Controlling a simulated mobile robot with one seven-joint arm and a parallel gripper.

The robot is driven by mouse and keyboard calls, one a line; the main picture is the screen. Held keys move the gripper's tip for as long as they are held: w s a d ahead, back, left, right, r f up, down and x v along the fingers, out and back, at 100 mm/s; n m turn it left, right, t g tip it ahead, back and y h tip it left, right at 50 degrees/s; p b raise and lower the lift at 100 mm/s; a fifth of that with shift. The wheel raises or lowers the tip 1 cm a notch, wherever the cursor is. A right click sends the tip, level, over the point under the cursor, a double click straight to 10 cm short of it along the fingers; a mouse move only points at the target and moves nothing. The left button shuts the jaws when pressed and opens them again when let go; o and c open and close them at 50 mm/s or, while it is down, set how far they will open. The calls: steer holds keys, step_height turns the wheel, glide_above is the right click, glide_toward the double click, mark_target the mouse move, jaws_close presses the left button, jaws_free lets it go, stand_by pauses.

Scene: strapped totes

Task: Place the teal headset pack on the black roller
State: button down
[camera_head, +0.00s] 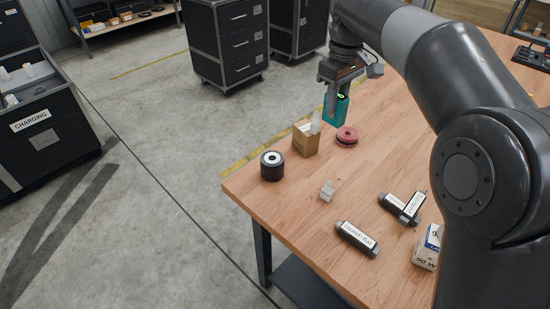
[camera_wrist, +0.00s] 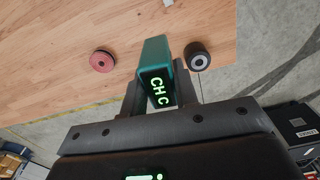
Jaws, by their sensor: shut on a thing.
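The teal headset pack (camera_head: 341,104) is held in my gripper (camera_head: 335,110), above the wooden table near its far side. In the wrist view the pack (camera_wrist: 154,55) stands out between the two fingers of my gripper (camera_wrist: 158,98), with light lettering on its dark end. The black roller (camera_head: 272,166) is a short dark cylinder with a white ring on its end, near the table's left corner. It also shows in the wrist view (camera_wrist: 197,55), right of the pack. The pack and the roller are apart in the head view.
A small clear piece (camera_head: 327,191), dark labelled cylinders (camera_head: 357,239) and a white-and-blue box (camera_head: 427,250) are nearer on the wooden table (camera_head: 300,222).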

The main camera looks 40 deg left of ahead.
steer(key=s+a, duration=0.2)
steer(key=a, duration=0.1)
glide_above(272, 158)
steer(key=shift+n, duration=0.4)
steer(key=shift+f, duration=8.2)
steer(key=shift+f, duration=0.15)
steer(key=c, duration=1.1)
jaws_free()
